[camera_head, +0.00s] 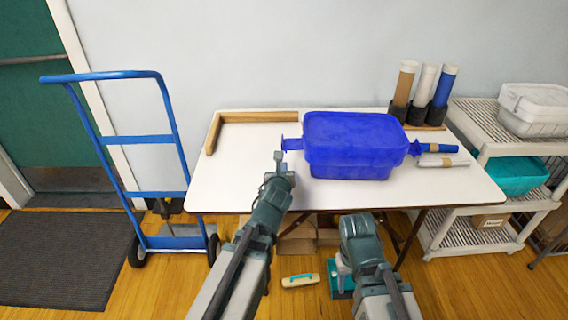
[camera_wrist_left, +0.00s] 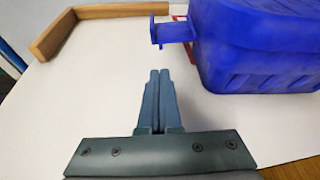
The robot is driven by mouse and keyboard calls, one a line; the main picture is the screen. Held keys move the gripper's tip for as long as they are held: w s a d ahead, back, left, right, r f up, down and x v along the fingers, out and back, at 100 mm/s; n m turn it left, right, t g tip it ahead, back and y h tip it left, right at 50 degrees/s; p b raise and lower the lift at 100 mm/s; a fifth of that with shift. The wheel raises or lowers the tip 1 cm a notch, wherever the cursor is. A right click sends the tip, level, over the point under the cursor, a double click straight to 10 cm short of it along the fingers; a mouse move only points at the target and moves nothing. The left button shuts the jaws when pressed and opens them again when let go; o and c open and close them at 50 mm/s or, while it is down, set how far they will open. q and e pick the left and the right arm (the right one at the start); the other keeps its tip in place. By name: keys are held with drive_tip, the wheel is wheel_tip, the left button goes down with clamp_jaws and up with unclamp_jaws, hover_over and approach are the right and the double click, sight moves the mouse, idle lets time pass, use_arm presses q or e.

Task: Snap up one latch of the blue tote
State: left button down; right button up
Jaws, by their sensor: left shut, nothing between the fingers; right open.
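The blue tote (camera_head: 350,155) stands on the white table with its lid on. Its left latch (camera_head: 291,144) sticks out sideways from the left end; it also shows in the left wrist view (camera_wrist_left: 173,32). Its right latch (camera_head: 415,149) sticks out at the other end. My left gripper (camera_head: 278,158) is shut and empty, in front of the left latch and apart from it. In the left wrist view the closed fingers (camera_wrist_left: 159,76) point toward the table area just below and left of the latch. My right gripper (camera_head: 352,228) is low in front of the table; its fingertips are not clearly visible.
The white table (camera_head: 235,175) has a wooden corner piece (camera_head: 213,132) at back left. Tubes (camera_head: 403,85) stand at back right; a blue and a white roll (camera_head: 443,161) lie beside the right latch. A blue hand truck (camera_head: 140,140) is left, a shelf (camera_head: 480,215) right.

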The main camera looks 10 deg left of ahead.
sight(293, 143)
use_arm(q)
drive_tip(key=b+x, duration=0.3)
drive_tip(key=x, duration=0.6)
drive_tip(key=shift+w+f, duration=0.1)
drive_tip(key=shift+w, duration=0.2)
